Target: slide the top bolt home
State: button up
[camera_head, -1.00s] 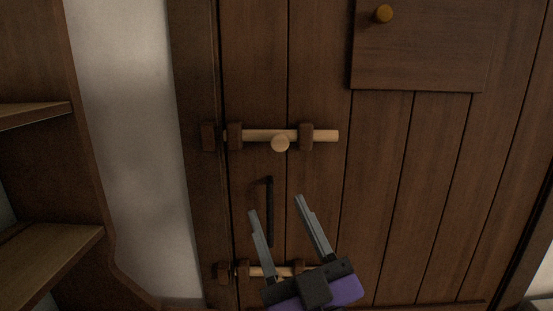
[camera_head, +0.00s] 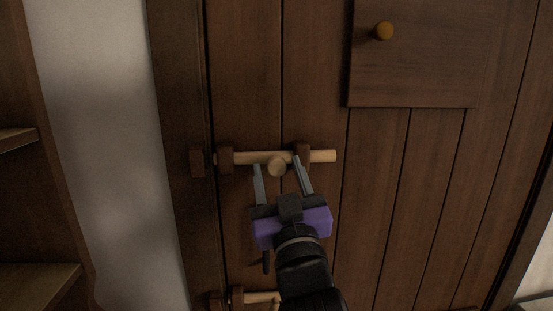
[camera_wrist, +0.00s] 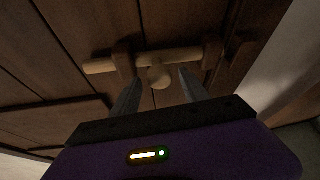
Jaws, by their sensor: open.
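The top bolt (camera_head: 322,156) is a pale wooden rod lying level across the dark plank door, with a round knob (camera_head: 277,167) facing me. It runs through two dark guide blocks, the left one (camera_head: 226,159) and the right one, partly behind a finger. Its left end shows just past the left guide, apart from the keeper block (camera_head: 197,164) on the frame. My gripper (camera_head: 276,164) is open, with one finger on each side of the knob. In the wrist view the knob (camera_wrist: 159,77) sits between the spread fingertips (camera_wrist: 160,78); contact is not clear.
A lower bolt (camera_head: 252,298) shows beneath, partly hidden by my arm. A small hatch (camera_head: 425,60) with a round brass-coloured knob (camera_head: 383,31) is at the upper right. Shelves (camera_head: 40,285) stand at the left beyond a pale wall (camera_head: 90,130).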

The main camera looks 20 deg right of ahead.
jog(key=shift+x, duration=0.95)
jog(key=shift+c, duration=0.4)
grip_shut()
jog(key=shift+a, duration=0.1)
dwell(0.3)
